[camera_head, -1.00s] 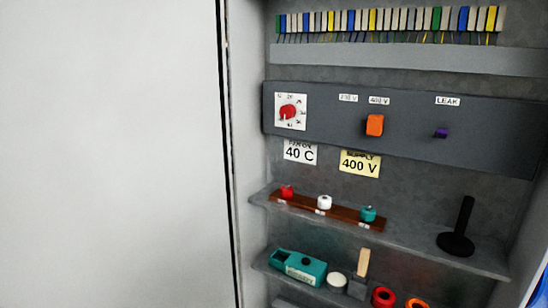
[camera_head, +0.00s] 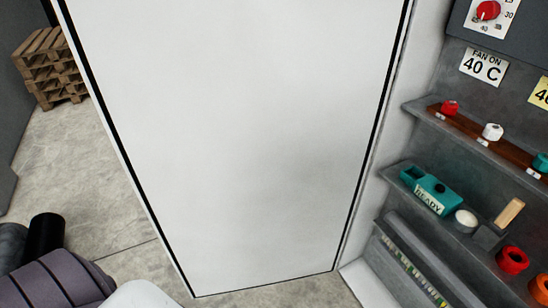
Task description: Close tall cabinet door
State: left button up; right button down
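The tall cabinet door (camera_head: 245,130) is a large white panel with black edging, filling the middle of the head view. It stands swung open to the left of the cabinet, with its hinge side along the white cabinet frame (camera_head: 405,110). The grey cabinet interior with its shelves is exposed on the right. Neither gripper shows. A dark, ribbed arm part of mine is at the lower left, apart from the door in the picture.
Shelves hold a teal device marked READY (camera_head: 430,190), red rings (camera_head: 512,260) and a rail with coloured knobs (camera_head: 492,132). Wooden pallets (camera_head: 48,65) are stacked at the back left. Concrete floor (camera_head: 70,160) is clear left of the door.

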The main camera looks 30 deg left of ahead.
aim_at(244, 132)
jog(key=j+z, duration=0.15)
jog(key=j, duration=0.3)
jog(key=j+z, duration=0.15)
jog(key=j, duration=0.3)
jog(key=k+j+z, duration=0.2)
jog(key=j, duration=0.25)
jog(key=j+z, duration=0.15)
jog(key=j, duration=0.3)
jog(key=k+j+z, duration=0.15)
jog(key=j, duration=0.3)
jog(key=j+z, duration=0.15)
jog(key=j, duration=0.3)
jog(key=k+j+z, duration=0.2)
jog(key=j, duration=0.3)
jog(key=j+z, duration=0.15)
jog(key=j, duration=0.35)
jog(key=k+j+z, duration=0.2)
jog(key=j, duration=0.25)
jog(key=k+j+z, duration=0.15)
jog(key=j, duration=0.3)
jog(key=k+j+z, duration=0.2)
jog(key=j, duration=0.2)
jog(key=k+j+z, duration=0.2)
jog(key=j, duration=0.2)
